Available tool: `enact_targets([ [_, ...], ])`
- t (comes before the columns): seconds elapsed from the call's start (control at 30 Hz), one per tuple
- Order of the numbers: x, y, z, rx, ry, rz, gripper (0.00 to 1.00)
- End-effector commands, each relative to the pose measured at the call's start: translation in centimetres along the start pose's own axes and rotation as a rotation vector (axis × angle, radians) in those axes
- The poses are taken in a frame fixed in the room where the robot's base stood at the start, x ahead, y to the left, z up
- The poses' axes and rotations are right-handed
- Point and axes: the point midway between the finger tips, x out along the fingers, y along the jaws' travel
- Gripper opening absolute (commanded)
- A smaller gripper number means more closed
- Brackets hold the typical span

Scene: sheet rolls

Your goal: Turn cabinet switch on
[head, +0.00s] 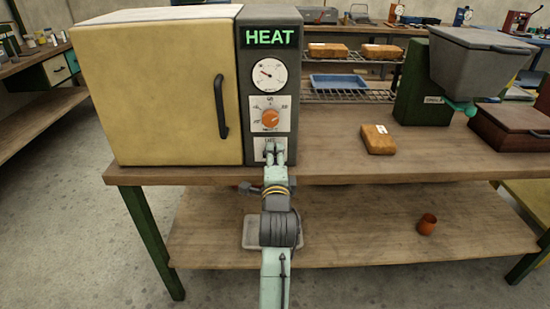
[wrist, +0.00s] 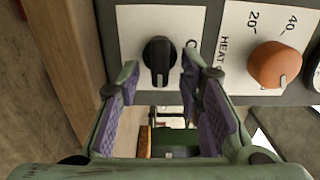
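The cabinet (head: 155,100) is a cream box with a dark control panel on its right side. In the wrist view a black rotary switch (wrist: 160,55) sits on a white plate, its grip bar pointing down in the picture. My gripper (head: 275,150) is at the panel's lowest plate in the head view, where its fingers hide the switch. In the wrist view my gripper (wrist: 164,78) is open, with one finger on each side of the switch. Gaps show between the switch and both fingers.
An orange dial (head: 270,119) and a round gauge (head: 266,74) sit above, under a lit green HEAT sign (head: 270,37). The door handle (head: 221,107) is left of the panel. An orange packet (head: 378,139) lies on the workbench (head: 330,160) at right.

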Motion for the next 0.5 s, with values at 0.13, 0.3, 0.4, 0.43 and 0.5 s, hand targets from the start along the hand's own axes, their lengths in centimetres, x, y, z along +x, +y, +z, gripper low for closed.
enact_targets([
  [0.13, -1.8, 0.1, 0.0, -0.002, 0.0, 0.001, 0.33],
  [0.3, -4.8, 0.1, 0.0, -0.001, 0.0, 0.001, 0.33],
  [0.4, -6.2, 0.1, 0.0, -0.001, 0.0, 0.002, 0.33],
  [0.43, -6.5, 0.1, 0.0, -0.001, 0.0, 0.002, 0.33],
  [0.5, -7.0, 0.1, 0.0, -0.001, 0.0, 0.001, 0.33],
])
